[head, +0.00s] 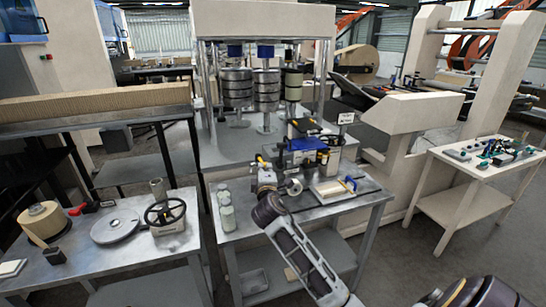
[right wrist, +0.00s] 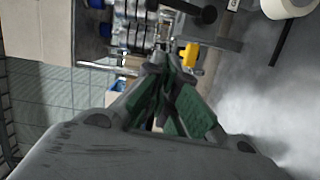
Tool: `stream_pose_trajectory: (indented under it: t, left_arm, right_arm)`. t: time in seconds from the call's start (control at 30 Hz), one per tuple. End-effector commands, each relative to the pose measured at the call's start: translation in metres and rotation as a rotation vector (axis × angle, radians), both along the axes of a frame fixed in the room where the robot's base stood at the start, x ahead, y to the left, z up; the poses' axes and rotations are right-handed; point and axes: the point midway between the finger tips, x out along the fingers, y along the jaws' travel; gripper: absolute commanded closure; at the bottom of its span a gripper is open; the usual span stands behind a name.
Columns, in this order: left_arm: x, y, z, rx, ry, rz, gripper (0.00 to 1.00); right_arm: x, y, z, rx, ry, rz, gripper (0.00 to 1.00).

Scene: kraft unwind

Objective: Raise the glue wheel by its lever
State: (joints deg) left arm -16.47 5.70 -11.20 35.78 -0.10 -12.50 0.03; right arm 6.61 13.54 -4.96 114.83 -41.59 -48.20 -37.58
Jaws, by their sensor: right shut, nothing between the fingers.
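The glue unit (head: 308,145), a compact machine with blue and black parts, stands on the middle steel table. I cannot clearly pick out its glue wheel or lever in the head view. My right gripper (head: 264,164) is at the front left of this unit, above the table. In the right wrist view its green-padded fingers (right wrist: 173,62) are together with nothing between them. My left gripper is not in view.
The left table carries a black handwheel (head: 165,213) and a grey disc (head: 115,227).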

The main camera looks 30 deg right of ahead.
Motion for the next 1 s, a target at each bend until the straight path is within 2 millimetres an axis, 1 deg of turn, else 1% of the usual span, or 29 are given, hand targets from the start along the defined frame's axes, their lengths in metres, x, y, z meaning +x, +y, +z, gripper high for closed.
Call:
stream_pose_trajectory:
  t: [0.3, 0.47, 0.67, 1.0]
  left_arm:
    - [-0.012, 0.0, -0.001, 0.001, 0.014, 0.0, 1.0]
    - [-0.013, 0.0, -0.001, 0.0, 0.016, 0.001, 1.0]
    - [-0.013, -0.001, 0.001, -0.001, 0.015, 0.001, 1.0]
    - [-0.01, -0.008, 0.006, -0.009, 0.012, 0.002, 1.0]
  right_arm:
    - [0.001, 0.0, -0.001, 0.002, 0.001, 0.0, 1.0]
    - [0.005, -0.003, -0.001, 0.002, 0.001, 0.0, 1.0]
    - [0.017, -0.009, -0.001, 0.002, 0.002, -0.001, 1.0]
    - [0.046, -0.024, -0.001, 0.003, 0.001, -0.001, 1.0]
